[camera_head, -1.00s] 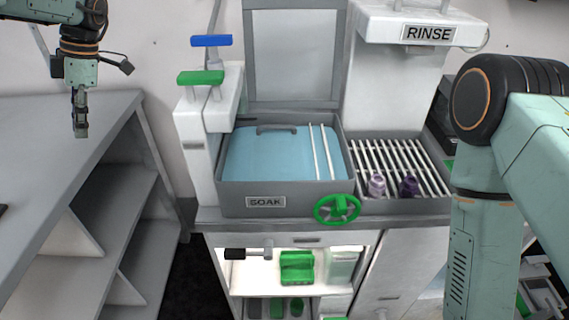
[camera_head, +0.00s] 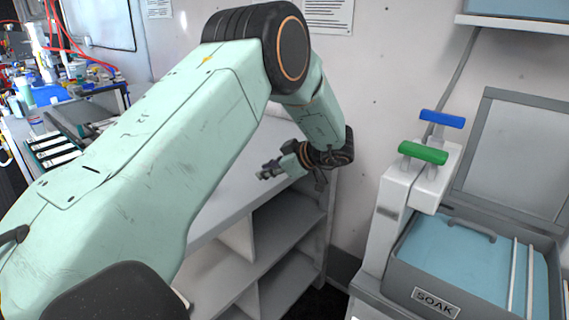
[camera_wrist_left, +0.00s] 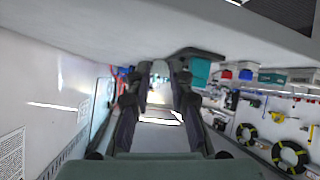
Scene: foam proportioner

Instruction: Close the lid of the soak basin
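The soak basin (camera_head: 395,277) is a grey tub with a SOAK label at the right of the head view, cut by the picture's edge. Blue water shows in it, with a grey handle and two pale rods. Its lid (camera_head: 515,160), a grey-framed pale panel, stands raised at the back of the basin. My left gripper (camera_head: 268,172) is above the grey shelf unit, well left of the basin and apart from the lid. In the left wrist view its two fingers (camera_wrist_left: 160,95) are parted with nothing between them. My right gripper is not in view.
Green (camera_head: 422,153) and blue (camera_head: 441,119) handles top the white tap block (camera_head: 400,205) left of the basin. The grey shelf unit (camera_head: 270,225) stands between my left arm and the basin. A cluttered bench (camera_head: 60,135) is at the far left.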

